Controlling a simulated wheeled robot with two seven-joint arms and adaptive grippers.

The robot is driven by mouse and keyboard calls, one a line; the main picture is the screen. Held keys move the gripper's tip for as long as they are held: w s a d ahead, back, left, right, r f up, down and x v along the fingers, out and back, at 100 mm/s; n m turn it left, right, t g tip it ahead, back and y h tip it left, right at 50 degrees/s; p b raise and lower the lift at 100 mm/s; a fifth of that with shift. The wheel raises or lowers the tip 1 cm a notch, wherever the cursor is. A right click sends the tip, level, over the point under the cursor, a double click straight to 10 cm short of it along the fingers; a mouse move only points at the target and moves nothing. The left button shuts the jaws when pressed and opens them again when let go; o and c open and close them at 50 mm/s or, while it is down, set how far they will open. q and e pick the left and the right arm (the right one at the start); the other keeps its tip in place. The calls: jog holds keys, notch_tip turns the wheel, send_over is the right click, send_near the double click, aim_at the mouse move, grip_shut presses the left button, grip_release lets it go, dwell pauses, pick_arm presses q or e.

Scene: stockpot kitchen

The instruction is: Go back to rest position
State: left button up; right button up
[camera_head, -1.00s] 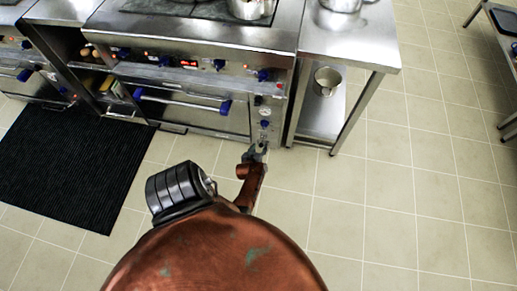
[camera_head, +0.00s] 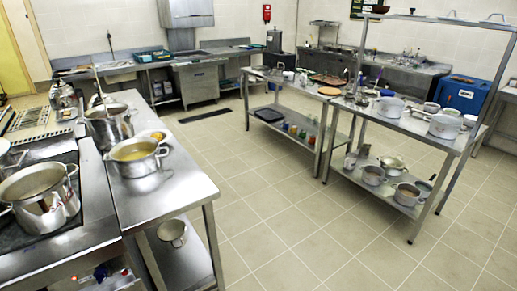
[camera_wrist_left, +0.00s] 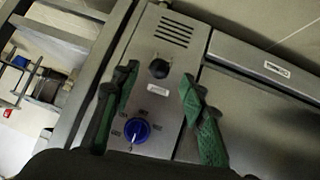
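My left gripper (camera_wrist_left: 158,78) shows in the left wrist view with its two green-padded fingers spread apart and nothing between them. It faces a steel oven control panel (camera_wrist_left: 165,55) with a blue dial (camera_wrist_left: 137,131) and a black knob (camera_wrist_left: 158,68). I cannot tell from this view how far the fingertips are from the panel. In the head view, a small dark shape at the lower left edge of the stove front may be part of this gripper, but it is too small to tell. My right gripper is in neither view.
The stove with a large pot (camera_head: 42,205) and a steel side table (camera_head: 170,190) holding pots stand at the left. A shelved table (camera_head: 405,122) with pots stands at the right. The tiled floor (camera_head: 275,215) between them is clear.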

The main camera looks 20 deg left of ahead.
pick_arm(q)
jog(key=s+d+f+m+g+h, duration=0.2)
jog(key=s+d+f+m+g, duration=0.15)
jog(key=s+d, duration=0.7)
jog(key=s+d+f+m+g+h, duration=0.2)
jog(key=s+d+m, duration=0.35)
jog(key=s, duration=0.75)
jog(key=s+d+f+m+g+h, duration=0.2)
jog(key=s+d+f+g, duration=0.1)
jog(key=s+d, duration=0.8)
jog(key=s+a+r+t+p, duration=0.1)
jog(key=s+r+p, duration=0.3)
jog(key=s+p, duration=0.6)
jog(key=p, duration=0.6)
jog(key=shift+a, duration=0.35)
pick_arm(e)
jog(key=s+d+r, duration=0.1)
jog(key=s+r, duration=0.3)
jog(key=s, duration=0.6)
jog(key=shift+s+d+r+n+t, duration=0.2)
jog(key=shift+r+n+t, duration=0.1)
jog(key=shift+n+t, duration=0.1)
pick_arm(q)
jog(key=shift+c, duration=0.5)
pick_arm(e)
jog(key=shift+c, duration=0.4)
